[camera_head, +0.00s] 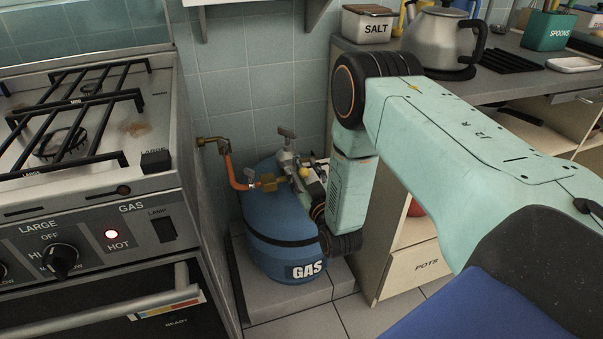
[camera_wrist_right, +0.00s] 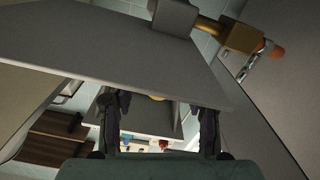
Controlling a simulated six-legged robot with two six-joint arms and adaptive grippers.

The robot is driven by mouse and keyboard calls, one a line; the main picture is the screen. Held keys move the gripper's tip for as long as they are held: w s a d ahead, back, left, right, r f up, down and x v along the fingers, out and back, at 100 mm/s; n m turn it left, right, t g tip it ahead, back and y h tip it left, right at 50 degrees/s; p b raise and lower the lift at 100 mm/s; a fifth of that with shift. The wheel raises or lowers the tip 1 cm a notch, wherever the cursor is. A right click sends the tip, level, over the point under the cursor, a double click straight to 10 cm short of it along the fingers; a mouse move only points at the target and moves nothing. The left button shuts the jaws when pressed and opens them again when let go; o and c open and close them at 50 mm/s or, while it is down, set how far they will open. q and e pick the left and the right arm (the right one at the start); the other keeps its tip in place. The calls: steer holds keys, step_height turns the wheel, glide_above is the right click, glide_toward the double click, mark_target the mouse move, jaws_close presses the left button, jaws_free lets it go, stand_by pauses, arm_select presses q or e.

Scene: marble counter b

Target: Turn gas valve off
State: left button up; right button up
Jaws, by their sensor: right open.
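A blue gas cylinder (camera_head: 275,228) stands on a low grey step between the stove and the cabinet. Its grey valve (camera_head: 287,140), with a small flat handle, sits on top. A brass fitting (camera_head: 268,182) joins it to an orange hose (camera_head: 231,165). My right gripper (camera_head: 308,172) is beside the valve, on its right, partly hidden by the arm. In the right wrist view the two dark fingers (camera_wrist_right: 161,118) are apart, with a broad grey surface (camera_wrist_right: 110,45) close in front; I cannot tell which part it is. The brass fitting also shows there (camera_wrist_right: 240,37). My left gripper is out of view.
The stove (camera_head: 90,200) with a lit red HOT lamp stands close on the left. A cabinet (camera_head: 400,272) marked POTS is close on the right, under a counter with a kettle (camera_head: 440,38) and a SALT box (camera_head: 368,24). The tiled wall is behind the cylinder.

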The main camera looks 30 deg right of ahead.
steer(key=shift+x, duration=0.9)
steer(key=shift+c, duration=0.2)
jaws_close()
